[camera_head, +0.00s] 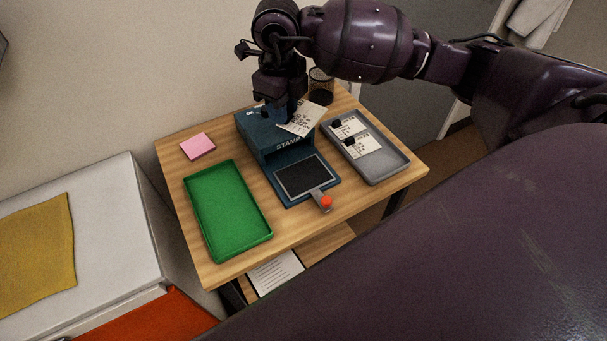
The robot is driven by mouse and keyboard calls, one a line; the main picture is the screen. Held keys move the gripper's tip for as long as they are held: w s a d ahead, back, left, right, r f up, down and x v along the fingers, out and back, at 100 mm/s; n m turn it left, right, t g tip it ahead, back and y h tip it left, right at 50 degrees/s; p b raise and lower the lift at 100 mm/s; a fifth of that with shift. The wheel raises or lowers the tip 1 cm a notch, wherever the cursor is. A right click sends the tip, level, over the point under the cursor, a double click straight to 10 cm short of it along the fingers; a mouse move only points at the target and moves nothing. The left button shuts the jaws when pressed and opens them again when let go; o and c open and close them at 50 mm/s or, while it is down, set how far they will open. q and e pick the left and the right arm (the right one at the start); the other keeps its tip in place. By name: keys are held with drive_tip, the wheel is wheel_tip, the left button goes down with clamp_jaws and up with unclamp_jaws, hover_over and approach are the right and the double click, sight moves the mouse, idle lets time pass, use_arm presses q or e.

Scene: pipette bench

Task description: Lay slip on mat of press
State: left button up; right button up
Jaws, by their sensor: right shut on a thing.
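The blue stamp press (262,139) stands on the wooden table, with "STAMP" on its front. Its dark mat (304,176) lies bare on the base, and a lever with an orange-red knob (326,202) sticks out at the front. My right gripper (289,116) is above the press head, shut on a white printed slip (303,119). The slip is tilted and hangs over the right part of the press head, apart from the mat. The fingertips are partly hidden by the dark hand. My left gripper is not in view.
A grey tray (394,168) right of the press holds two more slips with black clips. A green tray (228,212) lies empty on the left. Pink notes (197,146) lie behind it. A dark mesh cup (321,84) stands at the back right.

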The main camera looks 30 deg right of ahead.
drive_tip(key=r+m, duration=0.1)
drive_tip(key=m, duration=0.1)
drive_tip(key=r+m, duration=0.1)
drive_tip(key=m, duration=0.2)
drive_tip(key=shift+d+r, duration=0.1)
drive_tip(key=shift+d, duration=0.3)
drive_tip(key=shift+r, duration=0.1)
drive_tip(key=shift+f+m, duration=0.2)
drive_tip(key=shift+m, duration=0.1)
drive_tip(key=b, duration=0.2)
hover_over(290, 172)
wheel_tip(290, 172, down, 13)
drive_tip(key=shift+r, duration=0.1)
wheel_tip(290, 172, down, 6)
drive_tip(key=shift+f+b, duration=0.1)
drive_tip(key=shift+b, duration=0.25)
drive_tip(key=shift+d+f, duration=0.1)
drive_tip(key=shift+f, duration=0.2)
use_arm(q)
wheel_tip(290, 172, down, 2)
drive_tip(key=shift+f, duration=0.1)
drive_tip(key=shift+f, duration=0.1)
